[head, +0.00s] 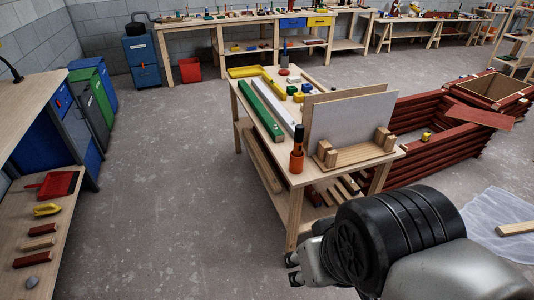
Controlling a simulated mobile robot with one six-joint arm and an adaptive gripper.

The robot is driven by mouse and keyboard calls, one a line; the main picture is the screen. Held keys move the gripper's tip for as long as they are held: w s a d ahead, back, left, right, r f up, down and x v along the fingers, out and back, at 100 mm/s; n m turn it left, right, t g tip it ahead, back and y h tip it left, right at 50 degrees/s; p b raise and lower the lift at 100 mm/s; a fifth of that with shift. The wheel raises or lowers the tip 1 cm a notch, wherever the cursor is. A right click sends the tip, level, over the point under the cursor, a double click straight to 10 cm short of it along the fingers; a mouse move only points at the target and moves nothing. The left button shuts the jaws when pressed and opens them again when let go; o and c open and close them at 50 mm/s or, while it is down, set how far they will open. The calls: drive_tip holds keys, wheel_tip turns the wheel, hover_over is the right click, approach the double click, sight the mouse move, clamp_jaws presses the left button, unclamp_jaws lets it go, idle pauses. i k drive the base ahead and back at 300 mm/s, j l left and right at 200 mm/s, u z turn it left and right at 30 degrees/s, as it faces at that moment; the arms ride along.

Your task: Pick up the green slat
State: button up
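The green slat (261,110) lies lengthwise along the left edge of the wooden workbench (291,176), its near end towards me. A white slat (281,103) lies beside it on the right, and a yellow slat (268,79) lies at the far end. My gripper (291,270) is at the bottom middle, in front of the bench's near leg and below the top, well apart from the green slat. Its two fingertips show small, with a gap between them. Nothing shows between them. My arm hides part of the floor at the lower right.
An upright panel in a wooden stand (341,120) is right of the slats. A red log frame (437,136) stands right. Floor left of the bench is clear.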

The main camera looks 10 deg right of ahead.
sight(278, 136)
drive_tip(key=z, duration=1.5)
drive_tip(key=u, duration=1.3)
drive_tip(key=i+j+u, duration=0.3)
drive_tip(key=i, duration=0.15)
drive_tip(key=i+j+u, duration=0.25)
drive_tip(key=i, duration=0.2)
drive_tip(key=i+u, duration=0.3)
drive_tip(key=i, duration=0.15)
drive_tip(key=i+z, duration=0.15)
drive_tip(key=i, duration=0.5)
drive_tip(key=i+z, duration=0.15)
drive_tip(key=i, duration=0.5)
drive_tip(key=i+j+z, duration=0.15)
drive_tip(key=i, duration=0.5)
